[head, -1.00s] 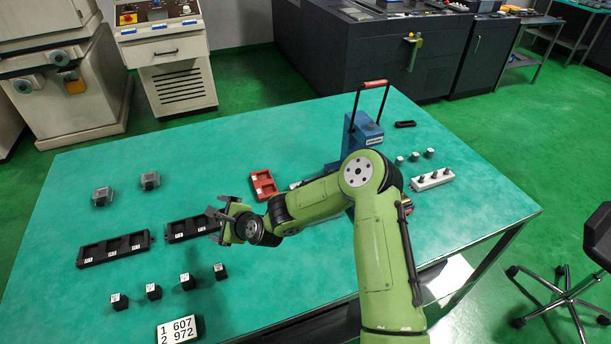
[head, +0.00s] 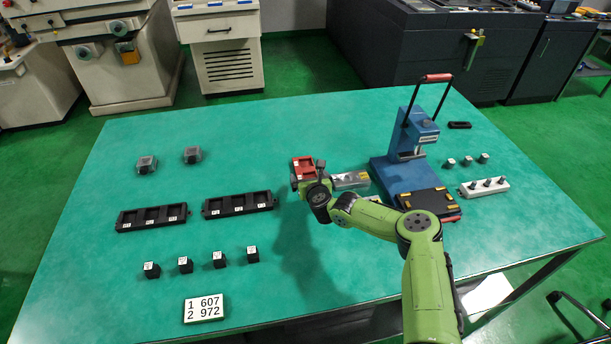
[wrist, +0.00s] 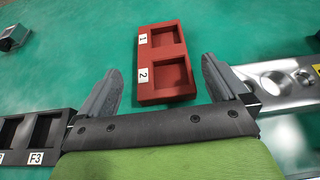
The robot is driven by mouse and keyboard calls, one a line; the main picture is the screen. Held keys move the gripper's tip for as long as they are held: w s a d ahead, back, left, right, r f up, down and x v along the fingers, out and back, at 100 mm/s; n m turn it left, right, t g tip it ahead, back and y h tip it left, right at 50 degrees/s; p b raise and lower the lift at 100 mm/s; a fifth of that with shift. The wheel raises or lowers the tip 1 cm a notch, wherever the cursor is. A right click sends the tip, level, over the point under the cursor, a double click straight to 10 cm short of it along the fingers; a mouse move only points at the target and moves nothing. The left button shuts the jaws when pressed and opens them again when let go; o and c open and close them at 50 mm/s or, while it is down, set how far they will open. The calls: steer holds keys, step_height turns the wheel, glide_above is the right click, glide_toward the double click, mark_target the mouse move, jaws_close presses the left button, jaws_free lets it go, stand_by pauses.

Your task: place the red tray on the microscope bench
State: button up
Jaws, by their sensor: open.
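The red tray (head: 303,166) lies on the green table (head: 330,120) near its middle. In the wrist view the red tray (wrist: 166,88) shows two square pockets, with labels 1 and 2 on its left rim. My gripper (wrist: 160,80) is open and empty; its two grey fingers stand to either side of the tray's near end, apart from it. In the head view my gripper (head: 312,182) hides the tray's near end. I cannot make out which surface is the microscope bench.
A blue press (head: 412,150) with a tall handle stands right of the tray. A metal fixture (head: 350,180) lies close to the tray's right. Black trays (head: 152,217) and several small black cubes (head: 185,264) are at left. The table's back middle is clear.

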mark_target(306, 171)
steer(key=b+x, duration=0.2)
steer(key=x, duration=0.3)
steer(key=shift+w+d+f, duration=0.1)
steer(key=shift+f, duration=0.1)
steer(key=shift+w, duration=0.15)
steer(key=shift+r, duration=0.1)
steer(key=shift+c, duration=0.5)
